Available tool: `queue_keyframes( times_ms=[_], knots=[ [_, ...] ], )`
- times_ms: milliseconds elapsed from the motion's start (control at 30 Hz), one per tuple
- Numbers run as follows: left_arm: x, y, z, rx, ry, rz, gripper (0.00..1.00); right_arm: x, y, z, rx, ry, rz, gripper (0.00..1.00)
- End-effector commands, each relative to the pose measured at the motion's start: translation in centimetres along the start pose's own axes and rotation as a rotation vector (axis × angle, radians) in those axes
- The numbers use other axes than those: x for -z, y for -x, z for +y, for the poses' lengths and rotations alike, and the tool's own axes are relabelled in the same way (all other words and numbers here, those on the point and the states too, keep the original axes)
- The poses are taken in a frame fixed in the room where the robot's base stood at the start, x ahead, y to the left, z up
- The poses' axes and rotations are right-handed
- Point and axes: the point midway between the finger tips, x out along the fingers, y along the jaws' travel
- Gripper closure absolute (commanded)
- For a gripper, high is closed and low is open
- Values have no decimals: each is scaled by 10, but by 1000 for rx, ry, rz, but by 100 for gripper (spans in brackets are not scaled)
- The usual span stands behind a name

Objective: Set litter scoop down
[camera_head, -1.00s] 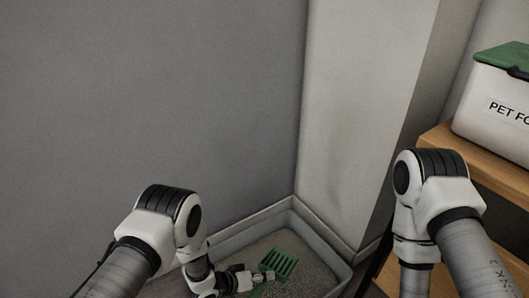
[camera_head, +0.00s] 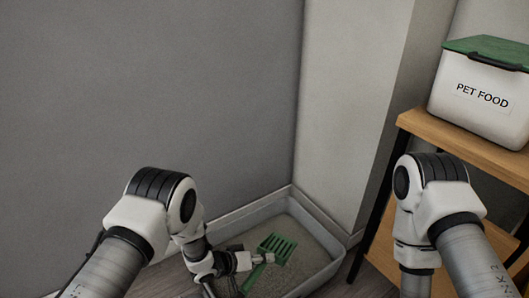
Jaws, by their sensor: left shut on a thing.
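A green slotted litter scoop (camera_head: 277,247) shows low in the middle of the head view. My left gripper (camera_head: 262,259) is shut on the scoop, near where its handle meets the slotted head. The scoop is over the grey litter box (camera_head: 325,277), which holds grey litter and stands in the corner. I cannot tell whether the scoop touches the litter. My right arm comes in from the right, and its gripper is below the picture edge.
A wooden shelf (camera_head: 463,146) with dark legs stands at the right. On it is a white bin with a green lid (camera_head: 482,95), labelled PET FOOD. Grey and pale walls close in behind the litter box. A strip of floor shows beside the box.

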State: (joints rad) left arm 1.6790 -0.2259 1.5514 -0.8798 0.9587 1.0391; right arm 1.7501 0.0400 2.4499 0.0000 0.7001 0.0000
Motion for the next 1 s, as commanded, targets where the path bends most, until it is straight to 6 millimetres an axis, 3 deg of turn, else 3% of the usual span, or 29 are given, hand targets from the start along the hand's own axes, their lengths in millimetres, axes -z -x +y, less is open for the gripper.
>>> queue_keyframes(
  times_ms=[267, 400, 533, 700, 1000],
  knots=[
    [77, 38, 24, 54, 51, 71, 100, 0, -1, 0, 0, 0, 0, 60],
    [120, 77, 33, 138, 135, 178, 100, 0, -2, 0, 0, 0, 0, 60],
    [148, 126, 31, 253, 252, 325, 100, 0, -3, 0, 0, 0, 0, 60],
    [148, 175, 15, 381, 379, 482, 100, 0, -3, 0, 0, 0, 0, 60],
    [117, 221, -19, 527, 521, 670, 100, 0, -3, 0, 0, 0, 0, 60]
  ],
)
